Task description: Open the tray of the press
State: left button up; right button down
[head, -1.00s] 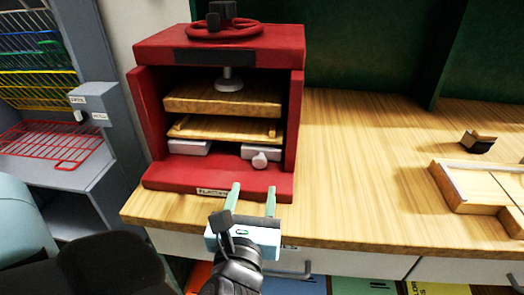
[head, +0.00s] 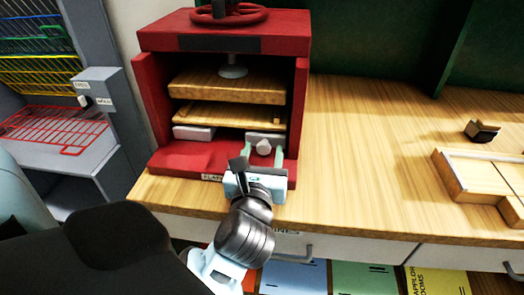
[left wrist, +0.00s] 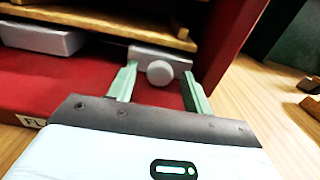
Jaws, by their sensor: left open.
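The red press (head: 225,30) stands on the wooden worktop, with a handwheel on top and a thick wooden platen (head: 228,88) inside. Below the platen is the wooden tray (head: 225,118), pushed in between the red side walls. Under it are a pale grey block on the left (head: 194,132) and one on the right with a round knob (head: 263,147). My left gripper (head: 263,156) is open at the press's front. In the left wrist view its green fingers stand on either side of the knob (left wrist: 159,72), with gaps visible. My right gripper is not in view.
A grey cabinet with coloured wire racks (head: 60,132) stands at the left. A wooden box (head: 480,175) and a small dark block (head: 482,131) lie on the right of the worktop (head: 370,150). The worktop between is clear. Drawers are below the edge.

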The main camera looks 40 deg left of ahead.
pick_arm(q)
jog(key=shift+w+a, duration=0.15)
jog(key=shift+w, duration=0.1)
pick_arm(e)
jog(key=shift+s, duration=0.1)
pick_arm(q)
grip_shut()
jog(key=shift+s, duration=0.15)
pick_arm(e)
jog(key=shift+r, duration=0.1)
